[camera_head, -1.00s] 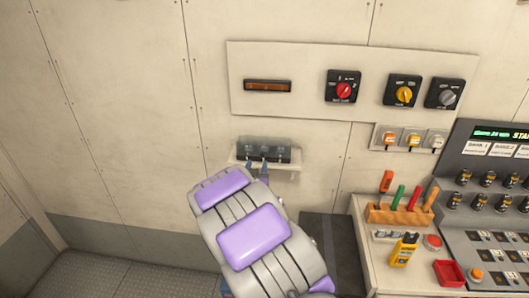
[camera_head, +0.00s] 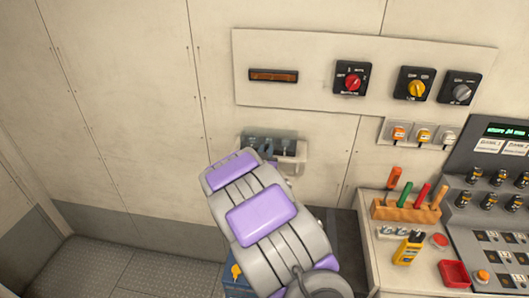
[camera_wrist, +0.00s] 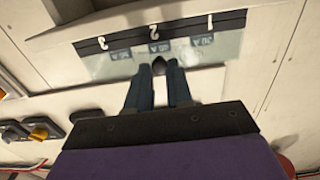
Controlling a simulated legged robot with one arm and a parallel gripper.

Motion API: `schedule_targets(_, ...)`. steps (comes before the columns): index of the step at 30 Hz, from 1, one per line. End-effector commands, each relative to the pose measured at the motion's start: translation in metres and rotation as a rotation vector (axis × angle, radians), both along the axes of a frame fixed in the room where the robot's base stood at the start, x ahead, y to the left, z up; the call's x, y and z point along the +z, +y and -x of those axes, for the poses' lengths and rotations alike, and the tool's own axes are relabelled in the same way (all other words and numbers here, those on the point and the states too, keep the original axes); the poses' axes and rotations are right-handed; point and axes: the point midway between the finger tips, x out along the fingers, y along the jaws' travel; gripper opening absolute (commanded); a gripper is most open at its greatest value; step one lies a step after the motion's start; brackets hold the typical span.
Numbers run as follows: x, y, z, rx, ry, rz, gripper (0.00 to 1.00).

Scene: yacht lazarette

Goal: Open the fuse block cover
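The fuse block (camera_head: 288,147) is a row of dark units on a pale wall mount. Its clear cover (camera_head: 268,134) shows as a see-through panel across it; how far it is tilted is hard to tell. In the wrist view the cover (camera_wrist: 205,52) lies in front of a dark strip with the numbers 1, 2 and 3, seen upside down. My gripper (camera_head: 266,153) is at the front of the cover. In the wrist view my gripper's (camera_wrist: 158,70) two dark fingers stand slightly apart, with a small dark rounded knob (camera_wrist: 159,65) between their tips, apparently held.
A panel above carries an orange-brown display (camera_head: 273,76) and red (camera_head: 352,78), yellow (camera_head: 416,85) and grey knobs (camera_head: 460,88). At the right are a wooden tool rack (camera_head: 405,211), a yellow meter (camera_head: 408,249) and a console (camera_head: 495,195). The wall to the left is bare.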

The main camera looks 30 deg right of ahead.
Motion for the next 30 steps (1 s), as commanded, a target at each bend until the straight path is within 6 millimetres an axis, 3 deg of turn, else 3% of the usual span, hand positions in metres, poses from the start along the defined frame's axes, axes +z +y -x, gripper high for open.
schedule_targets(3, 0.001, 0.002, -0.002, 0.003, -0.005, 0.002, 0.0)
schedule_targets(19, 0.004, 0.004, 0.001, 0.0, 0.009, -0.003, 0.0)
schedule_targets(30, 0.035, -0.007, 0.003, -0.004, 0.15, -0.104, 0.0)
